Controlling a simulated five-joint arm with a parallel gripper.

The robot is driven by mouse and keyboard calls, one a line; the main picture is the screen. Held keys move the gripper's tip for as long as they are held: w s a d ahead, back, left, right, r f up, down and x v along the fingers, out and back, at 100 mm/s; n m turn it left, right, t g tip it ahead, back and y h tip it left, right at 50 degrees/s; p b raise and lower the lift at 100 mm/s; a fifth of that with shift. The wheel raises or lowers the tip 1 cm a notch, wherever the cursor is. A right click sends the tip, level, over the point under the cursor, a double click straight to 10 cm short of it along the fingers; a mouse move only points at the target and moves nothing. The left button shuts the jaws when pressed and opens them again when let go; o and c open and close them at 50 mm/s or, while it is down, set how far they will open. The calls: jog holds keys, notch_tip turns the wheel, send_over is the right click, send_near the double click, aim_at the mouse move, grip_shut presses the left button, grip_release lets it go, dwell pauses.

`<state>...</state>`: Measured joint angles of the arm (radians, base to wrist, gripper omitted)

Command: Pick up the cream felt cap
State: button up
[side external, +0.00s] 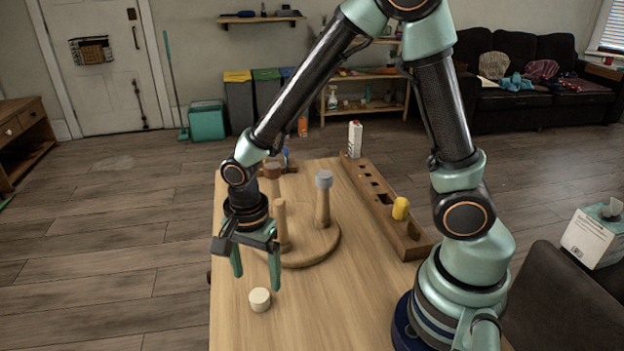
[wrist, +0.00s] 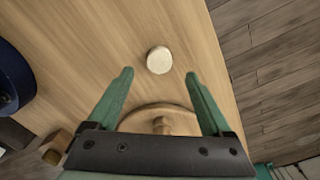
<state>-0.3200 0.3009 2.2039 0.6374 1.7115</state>
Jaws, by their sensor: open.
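The cream felt cap (side external: 260,299) is a short round cylinder lying on the wooden table near its left edge. In the wrist view the cap (wrist: 159,60) is ahead of the fingertips, roughly centred between them. My gripper (side external: 256,282) is open and empty, with its green fingers pointing down above the table, just behind the cap. In the wrist view the gripper (wrist: 160,72) shows both fingers apart, with nothing between them.
A round wooden board (side external: 325,243) with upright pegs stands behind my gripper, one peg (side external: 323,200) topped in grey. The table (side external: 320,310) is clear right of the cap.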

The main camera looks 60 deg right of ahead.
aim_at(258, 297)
jog(key=shift+s+a+f, duration=0.1)
jog(key=shift+a+f, duration=0.1)
jog(key=shift+f, duration=1.25)
jog(key=shift+s+a+f, duration=0.1)
jog(key=shift+a+f, duration=0.05)
jog(key=shift+f, duration=1.3)
jog(key=shift+w, duration=0.1)
jog(key=c, duration=1.2)
